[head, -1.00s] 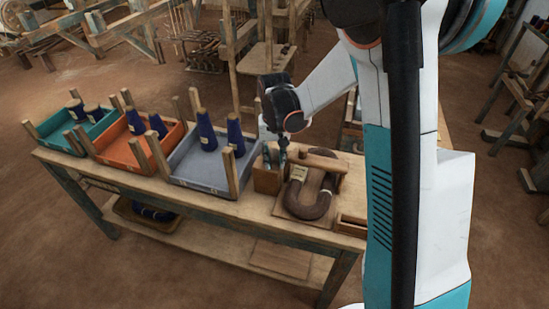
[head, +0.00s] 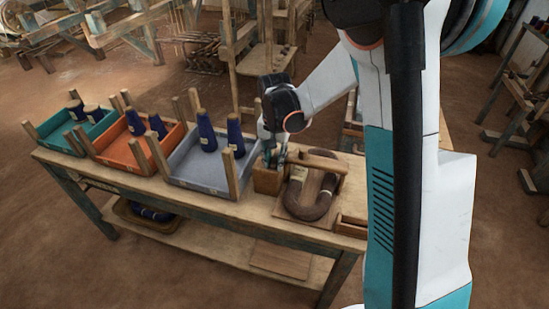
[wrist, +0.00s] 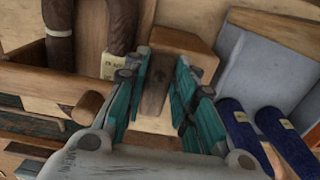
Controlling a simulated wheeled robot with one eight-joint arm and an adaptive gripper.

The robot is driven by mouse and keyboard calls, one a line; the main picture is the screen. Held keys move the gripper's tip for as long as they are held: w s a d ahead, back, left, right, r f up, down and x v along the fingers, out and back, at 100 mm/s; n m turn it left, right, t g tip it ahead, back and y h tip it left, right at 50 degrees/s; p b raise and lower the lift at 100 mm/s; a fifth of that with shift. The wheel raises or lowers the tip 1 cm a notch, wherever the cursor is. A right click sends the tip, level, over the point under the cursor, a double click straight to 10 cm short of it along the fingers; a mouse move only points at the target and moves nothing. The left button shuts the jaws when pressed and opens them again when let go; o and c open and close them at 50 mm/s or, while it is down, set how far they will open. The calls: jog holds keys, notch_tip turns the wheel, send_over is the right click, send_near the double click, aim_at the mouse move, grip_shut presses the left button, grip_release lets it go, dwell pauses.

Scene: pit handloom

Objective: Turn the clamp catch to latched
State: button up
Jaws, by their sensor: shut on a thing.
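The clamp catch (wrist: 155,87) is a narrow dark wooden piece with a faint mark, in the wrist view on a tan wooden block (wrist: 187,42). My gripper (wrist: 157,78) has its teal fingers on both sides of the catch, shut on it. In the head view my gripper (head: 274,158) points down at the top of the wooden block (head: 267,181), at the right part of the bench. The catch is hidden there by the fingers. I cannot tell from these frames whether it stands at latched.
A brown U-shaped roll (head: 323,204) with a paper label lies beside the block, near a round wooden bar (head: 317,162). To the left stand a grey tray (head: 200,182), an orange tray (head: 120,157) and a teal tray (head: 55,137), with blue cones and upright posts.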

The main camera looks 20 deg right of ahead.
aim_at(274, 161)
jog(key=o, duration=1.1)
jog(key=shift+c, duration=0.2)
notch_tip(274, 161, up, 12)
